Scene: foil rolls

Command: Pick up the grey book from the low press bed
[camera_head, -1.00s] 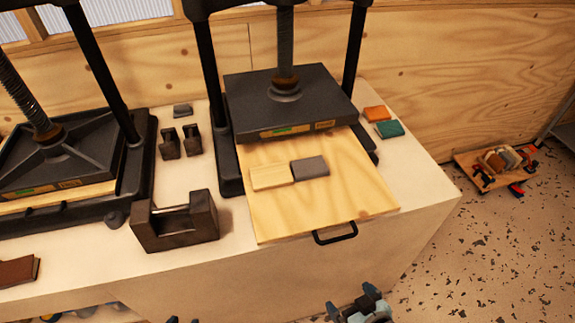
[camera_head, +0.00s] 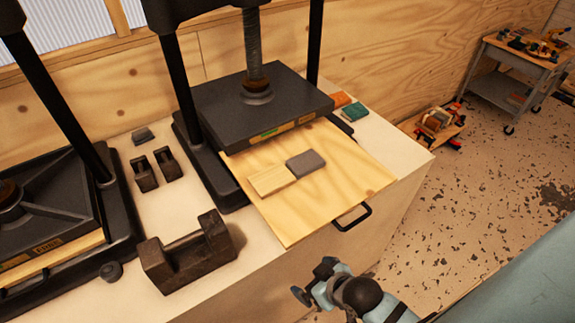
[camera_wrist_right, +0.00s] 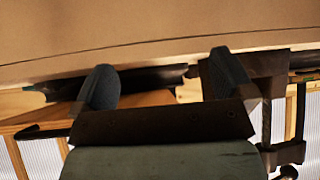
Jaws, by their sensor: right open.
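The grey book (camera_head: 306,163) lies flat on the pale wooden press bed (camera_head: 345,185), which sticks out from under the dark platen (camera_head: 262,107) of the right press. A pale wooden block (camera_head: 271,179) lies end to end with the book, on its left. My right gripper (camera_head: 314,281) is open and empty, in front of the bench and below the bed's handle (camera_head: 352,217). Its two dark fingers stand apart in the right wrist view (camera_wrist_right: 163,80). The book cannot be made out there. My left gripper is not in view.
A dark U-shaped iron weight (camera_head: 187,252) stands on the bench, left of the bed. Two smaller ones (camera_head: 156,168) stand behind it. Orange and teal books (camera_head: 354,111) lie right of the platen. A second press (camera_head: 45,225) is at the left.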

